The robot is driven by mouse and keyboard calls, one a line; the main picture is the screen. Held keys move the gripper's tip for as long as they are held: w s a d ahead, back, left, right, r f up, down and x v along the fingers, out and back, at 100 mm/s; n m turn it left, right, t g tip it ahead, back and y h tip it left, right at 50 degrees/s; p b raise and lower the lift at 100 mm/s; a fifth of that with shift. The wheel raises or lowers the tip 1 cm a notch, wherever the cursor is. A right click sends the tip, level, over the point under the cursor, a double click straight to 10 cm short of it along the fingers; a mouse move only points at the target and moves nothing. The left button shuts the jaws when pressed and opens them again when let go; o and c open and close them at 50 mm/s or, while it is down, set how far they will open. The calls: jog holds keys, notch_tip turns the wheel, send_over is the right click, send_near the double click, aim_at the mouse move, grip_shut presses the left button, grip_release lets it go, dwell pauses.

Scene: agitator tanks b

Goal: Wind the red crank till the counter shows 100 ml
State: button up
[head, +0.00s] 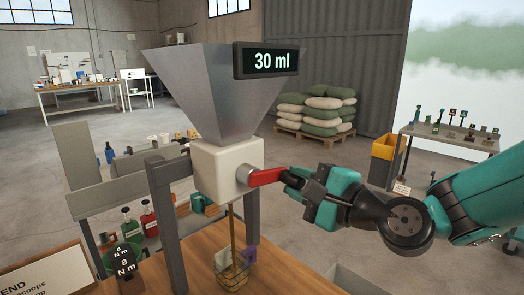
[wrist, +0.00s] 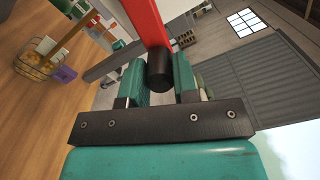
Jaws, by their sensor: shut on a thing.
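The red crank (head: 267,176) sticks out to the right from the white block under the metal hopper (head: 205,85). Its arm lies nearly level, tilted slightly up to the right. The counter (head: 270,59) on the hopper reads 30 ml. My gripper (head: 292,180) is shut at the crank's outer end. In the wrist view the red crank arm (wrist: 146,22) comes down from the top to a black handle (wrist: 158,68), which sits between the two teal fingers of my gripper (wrist: 160,85).
Grey posts flank the block. A dark 8 N m weight (head: 124,262) and a sign stand at the left. Sacks on a pallet (head: 316,112) and a yellow-topped bin (head: 383,155) are behind.

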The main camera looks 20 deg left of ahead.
jog(key=shift+s+f+m+p, duration=0.2)
jog(key=shift+f+m+p, duration=0.35)
jog(key=shift+m, duration=0.65)
jog(key=shift+a+f, duration=0.1)
jog(key=shift+s+a+f+m+p, duration=0.1)
jog(key=shift+s+f+m+p, duration=0.25)
jog(key=shift+m, duration=0.45)
jog(key=shift+s+a+f+m+p, duration=0.1)
jog(key=shift+f+m+p, duration=0.3)
jog(key=shift+m, duration=0.4)
jog(key=shift+s+a+f+m+p, duration=0.1)
jog(key=shift+s+f+m+p, duration=0.15)
jog(key=shift+m+p, duration=0.4)
jog(key=shift+s+a+f+m+p, duration=0.2)
jog(key=shift+s+m+p, duration=0.2)
jog(key=shift+m, duration=0.45)
jog(key=shift+s+a+f+m+p, duration=0.1)
jog(key=shift+s+f+m+p, duration=0.25)
jog(key=shift+m, duration=0.5)
jog(key=shift+s+a+f+m+p, duration=0.1)
jog(key=shift+s+m+p, duration=0.15)
jog(key=shift+m+p, duration=0.45)
jog(key=shift+r+m, duration=0.15)
jog(key=shift+m, duration=0.1)
